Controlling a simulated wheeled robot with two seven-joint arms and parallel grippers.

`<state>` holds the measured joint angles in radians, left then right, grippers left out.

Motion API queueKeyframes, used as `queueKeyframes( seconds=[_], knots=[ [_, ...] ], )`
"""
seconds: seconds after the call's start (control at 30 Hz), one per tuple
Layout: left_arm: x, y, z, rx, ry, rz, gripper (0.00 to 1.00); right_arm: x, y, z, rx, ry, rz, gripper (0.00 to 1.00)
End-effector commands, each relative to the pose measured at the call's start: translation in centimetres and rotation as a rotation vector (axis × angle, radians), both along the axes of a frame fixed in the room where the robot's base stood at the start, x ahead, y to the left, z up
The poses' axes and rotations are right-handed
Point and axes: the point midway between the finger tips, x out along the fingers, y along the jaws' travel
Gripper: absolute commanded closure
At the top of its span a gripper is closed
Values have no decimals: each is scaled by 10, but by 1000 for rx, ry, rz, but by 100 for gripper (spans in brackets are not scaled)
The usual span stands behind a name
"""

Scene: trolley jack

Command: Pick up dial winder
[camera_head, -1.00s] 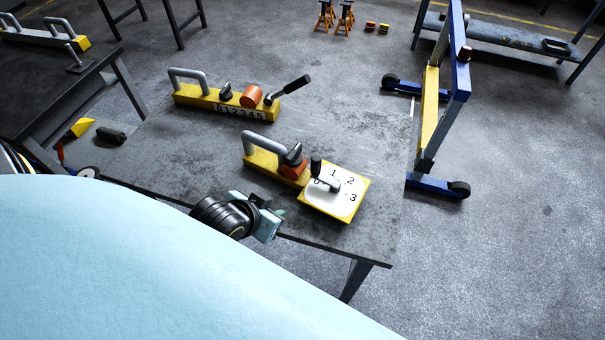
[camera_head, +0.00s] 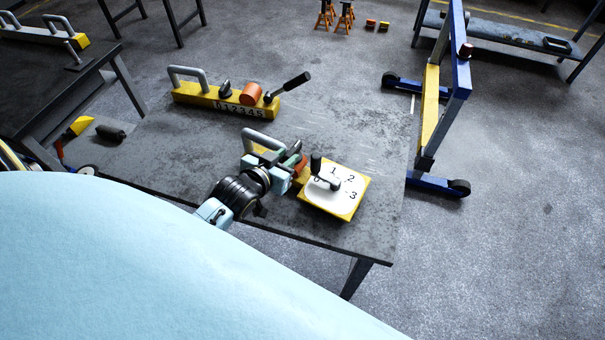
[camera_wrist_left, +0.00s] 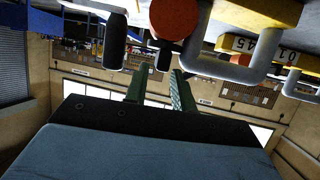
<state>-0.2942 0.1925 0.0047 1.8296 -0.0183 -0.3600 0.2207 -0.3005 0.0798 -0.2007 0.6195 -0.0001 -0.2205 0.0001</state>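The dial winder (camera_head: 348,207) lies on the dark workbench, a yellow block with a white dial numbered 1, 2, 3, a black-knobbed crank, an orange cap and a grey loop handle (camera_head: 262,139). My left gripper (camera_head: 294,160) is over its middle, close to the orange cap, and covers part of the yellow bar. In the left wrist view the two green fingers (camera_wrist_left: 158,88) stand apart with a gap between them. The orange cap (camera_wrist_left: 174,18) and grey handle (camera_wrist_left: 215,58) show close by; whether a finger touches them I cannot tell. My right gripper is not in view.
A second yellow winder (camera_head: 205,97) with a number counter lies behind on the same workbench (camera_head: 160,150). A blue and yellow hoist frame (camera_head: 432,110) stands right of the bench. The bench's right side is bare.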

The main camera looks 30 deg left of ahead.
Motion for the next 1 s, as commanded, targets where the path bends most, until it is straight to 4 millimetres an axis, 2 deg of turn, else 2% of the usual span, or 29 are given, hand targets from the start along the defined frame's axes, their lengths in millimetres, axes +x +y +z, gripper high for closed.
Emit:
queueKeyframes(
  seconds=[0.27,0.53,0.87,1.0],
  knots=[
    [21,1,-7,0,0,0,75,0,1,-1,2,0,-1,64],
    [56,3,-18,-1,0,0,75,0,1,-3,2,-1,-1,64],
    [62,4,-21,0,1,-1,75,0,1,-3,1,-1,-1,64],
    [62,4,-21,0,1,-1,90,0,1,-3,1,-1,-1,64]
  ],
)
